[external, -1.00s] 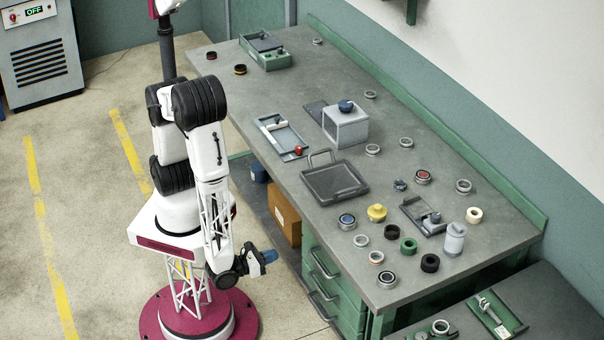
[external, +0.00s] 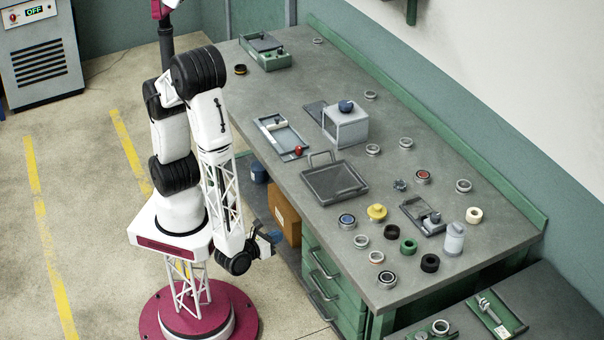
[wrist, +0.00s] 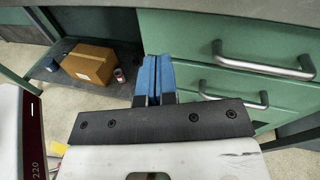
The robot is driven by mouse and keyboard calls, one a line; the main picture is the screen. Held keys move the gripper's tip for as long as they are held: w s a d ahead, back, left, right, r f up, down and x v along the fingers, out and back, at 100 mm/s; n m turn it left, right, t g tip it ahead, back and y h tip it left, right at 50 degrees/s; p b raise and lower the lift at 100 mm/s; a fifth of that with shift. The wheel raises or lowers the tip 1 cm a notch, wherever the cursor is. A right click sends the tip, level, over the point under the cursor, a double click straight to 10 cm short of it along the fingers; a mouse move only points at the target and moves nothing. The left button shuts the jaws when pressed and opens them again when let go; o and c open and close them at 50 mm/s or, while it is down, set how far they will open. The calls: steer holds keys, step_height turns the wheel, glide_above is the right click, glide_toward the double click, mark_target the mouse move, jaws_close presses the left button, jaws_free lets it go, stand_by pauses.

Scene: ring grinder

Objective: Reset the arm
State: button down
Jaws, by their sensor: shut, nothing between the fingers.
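My arm stands on its round dark-red base at the left of the workbench in the external view. My gripper (external: 273,236) hangs low beside the bench, below the level of the top and in front of the green drawers. In the wrist view its blue fingers (wrist: 155,78) are together with nothing between them. The fingers are apart from the drawer fronts as far as I can tell.
The workbench top (external: 270,130) carries a black tray (external: 335,182), a grey box device (external: 346,122) and several rings. Drawer handles (wrist: 265,62) stick out close to the right of my gripper. A cardboard box (wrist: 88,63) sits on the lower shelf. Open floor (external: 90,220) lies left.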

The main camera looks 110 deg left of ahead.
steer(key=s+a+r+n+g+h, duration=0.2)
steer(key=s+a+r+n+g, duration=0.1)
steer(key=a+r+n+g, duration=0.3)
steer(key=s+a+r+n+g+h, duration=0.35)
steer(key=r+n, duration=0.25)
steer(key=r, duration=0.2)
steer(key=s+r+n+t+h, duration=0.1)
steer(key=s+r+n+h, duration=0.1)
steer(key=r, duration=0.3)
steer(key=s+a+r+n+t+h, duration=0.1)
steer(key=s+r+n+h, duration=0.1)
steer(key=r+n+h, duration=0.2)
steer(key=s+r+n+t+h, duration=0.1)
steer(key=s+r+n+h, duration=0.1)
steer(key=r, duration=0.5)
steer(key=shift+s+a+r+n+h, duration=0.2)
steer(key=shift+s+n+h, duration=0.2)
steer(key=shift+n+h, duration=0.6)
